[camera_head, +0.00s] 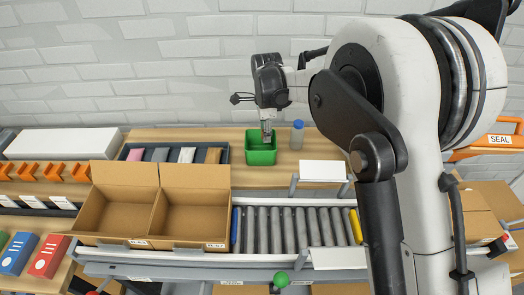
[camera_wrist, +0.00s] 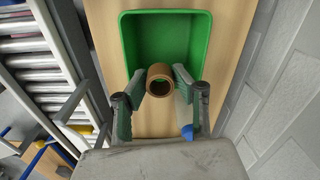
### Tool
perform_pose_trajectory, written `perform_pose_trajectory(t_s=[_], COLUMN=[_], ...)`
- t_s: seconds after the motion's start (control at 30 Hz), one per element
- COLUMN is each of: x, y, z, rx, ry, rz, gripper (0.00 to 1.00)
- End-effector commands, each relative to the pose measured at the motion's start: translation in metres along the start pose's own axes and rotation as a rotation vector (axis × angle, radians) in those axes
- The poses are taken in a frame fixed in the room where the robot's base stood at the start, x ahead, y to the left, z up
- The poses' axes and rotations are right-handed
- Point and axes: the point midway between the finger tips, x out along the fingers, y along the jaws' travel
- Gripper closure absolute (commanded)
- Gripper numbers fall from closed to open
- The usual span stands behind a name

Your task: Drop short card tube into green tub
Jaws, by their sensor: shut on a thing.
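The green tub (camera_head: 262,155) stands on the wooden table at the back, left of a clear bottle with a blue cap. In the wrist view the tub (camera_wrist: 136,60) lies open below and ahead of my gripper (camera_wrist: 160,86). My gripper is shut on the short card tube (camera_wrist: 160,73), a brown ring seen end-on between the fingertips. The tube overlaps the tub's near part in the wrist view; its height above the tub is hard to tell. In the head view my gripper (camera_head: 266,130) points down at the tub, and the tube cannot be made out.
The blue-capped bottle (camera_head: 297,135) stands close to the tub's right side. A dark divided tray (camera_head: 127,153) is at its left. Cardboard boxes (camera_head: 112,214) and a roller conveyor (camera_head: 290,229) lie in front. A brick wall is behind.

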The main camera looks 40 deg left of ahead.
Motion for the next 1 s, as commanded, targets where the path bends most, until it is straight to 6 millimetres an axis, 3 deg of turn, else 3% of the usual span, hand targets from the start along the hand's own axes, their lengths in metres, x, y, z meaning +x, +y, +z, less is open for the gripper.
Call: perform_pose_trajectory(t_s=[0.2,0.47,0.5,0.67,1.0], x=[0.019,0.02,0.02,0.02,0.015], y=[0.0,0.0,0.0,0.0,0.0], z=[0.0,0.0,0.0,0.0,0.0], rx=[0.0,0.0,0.0,0.0,0.0], ry=[0.0,0.0,0.0,0.0,0.0], rz=[0.0,0.0,0.0,0.0,0.0], gripper=[0.85,0.85,0.73,0.52,0.52])
